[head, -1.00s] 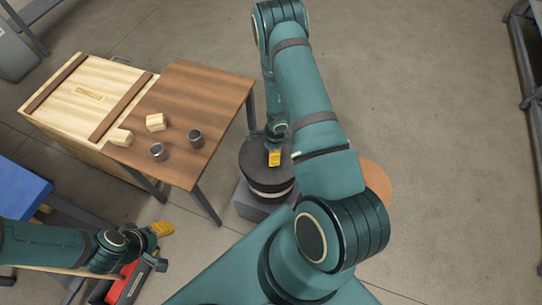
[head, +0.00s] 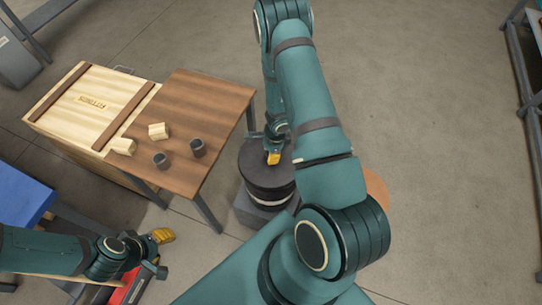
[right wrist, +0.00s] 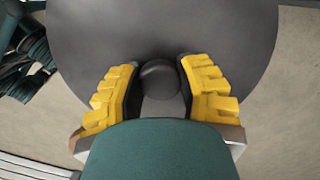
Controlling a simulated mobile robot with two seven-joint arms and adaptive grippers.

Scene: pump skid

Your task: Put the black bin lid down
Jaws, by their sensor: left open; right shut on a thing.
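The black bin lid (right wrist: 245,45) is a wide, dark, round disc with a round knob (right wrist: 159,80) at its middle in the right wrist view. My right gripper (right wrist: 157,88) is shut on the knob, with a yellow finger on each side. In the head view the lid (head: 254,174) is at a dark round bin (head: 262,208) with a pale band, partly behind my right arm. I cannot tell whether the lid touches the bin. The right gripper (head: 273,158) shows there by a yellow fingertip. My left gripper (head: 160,253) is open and empty at lower left.
A brown table (head: 200,105) with wooden blocks and two dark cups stands left of the bin. A red item (head: 125,290) is below the left gripper. Floor at right is largely clear.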

